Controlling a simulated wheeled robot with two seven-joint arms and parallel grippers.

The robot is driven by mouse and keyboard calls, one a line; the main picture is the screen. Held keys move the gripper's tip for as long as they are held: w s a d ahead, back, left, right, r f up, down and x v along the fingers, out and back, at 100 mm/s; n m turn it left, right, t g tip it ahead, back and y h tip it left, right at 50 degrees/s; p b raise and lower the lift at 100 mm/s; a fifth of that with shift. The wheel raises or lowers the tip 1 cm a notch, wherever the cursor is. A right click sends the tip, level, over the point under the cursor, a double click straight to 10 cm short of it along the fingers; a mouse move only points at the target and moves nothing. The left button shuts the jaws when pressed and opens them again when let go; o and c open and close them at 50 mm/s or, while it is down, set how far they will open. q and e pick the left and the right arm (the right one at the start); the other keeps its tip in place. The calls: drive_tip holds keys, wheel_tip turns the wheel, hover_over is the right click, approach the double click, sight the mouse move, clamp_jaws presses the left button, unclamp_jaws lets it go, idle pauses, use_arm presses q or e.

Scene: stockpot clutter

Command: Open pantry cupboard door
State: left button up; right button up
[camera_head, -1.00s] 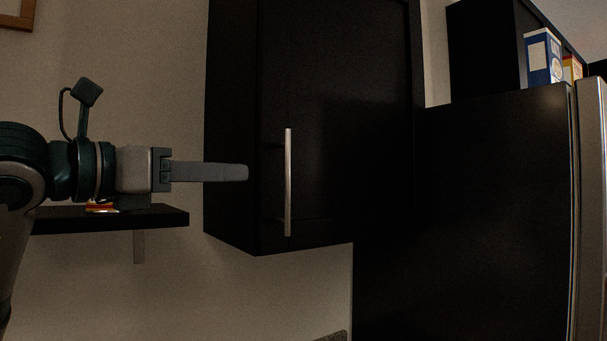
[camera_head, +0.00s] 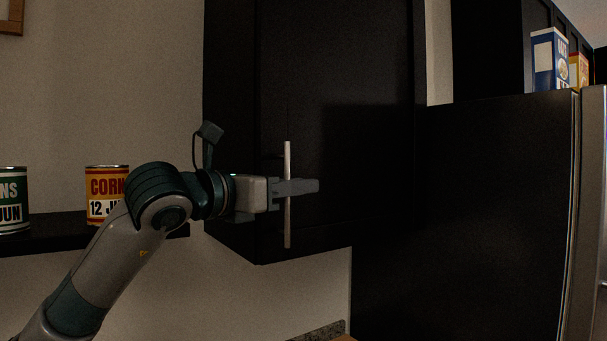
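The pantry cupboard door (camera_head: 345,80) is black, hangs on the wall in the middle of the head view, and looks shut. Its handle (camera_head: 288,230) is a thin upright silver bar near the door's left edge. My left gripper (camera_head: 305,186) reaches in from the left at the height of the handle's middle. Its fingers overlap the handle, and their tips show just right of the bar. The fingers are seen edge-on, so I cannot tell whether they are closed on the bar. My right gripper is not in view.
A black shelf (camera_head: 60,236) at the left holds a corn can (camera_head: 103,182) and a green can (camera_head: 13,190), close to my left arm. A large black fridge (camera_head: 465,220) stands at the right. Boxes (camera_head: 549,62) stand above it.

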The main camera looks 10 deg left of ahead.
use_arm(q)
drive_tip(key=shift+x, duration=0.85)
clamp_jaws()
